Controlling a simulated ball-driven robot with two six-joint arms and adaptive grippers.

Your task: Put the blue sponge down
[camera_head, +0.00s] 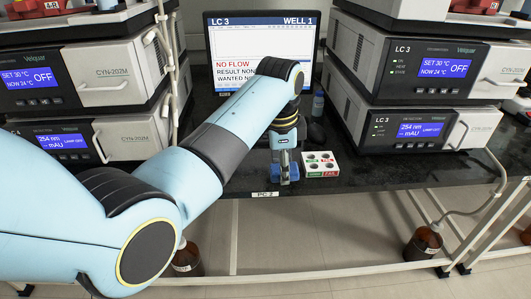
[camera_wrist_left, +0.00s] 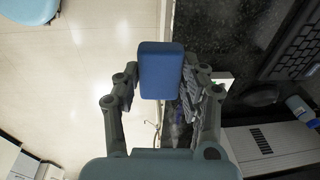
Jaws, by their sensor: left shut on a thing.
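The blue sponge (camera_wrist_left: 160,70) is held between the two fingers of my left gripper (camera_wrist_left: 160,88), which is shut on it. In the head view, the sponge (camera_head: 276,173) shows as blue patches at the sides of my left gripper (camera_head: 285,178), close to the bench's front edge. In the wrist view, the sponge overlaps the line between the pale floor and the dark bench top (camera_wrist_left: 212,30). I cannot tell whether its underside touches the bench. My right gripper is not in view.
A small white holder (camera_head: 335,170) with dark round spots and green and red labels stands just right of the gripper. A monitor (camera_head: 230,70) stands behind. Instrument stacks (camera_head: 125,140) (camera_head: 425,130) flank the bench. Bare dark bench top (camera_head: 400,175) lies right of the holder.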

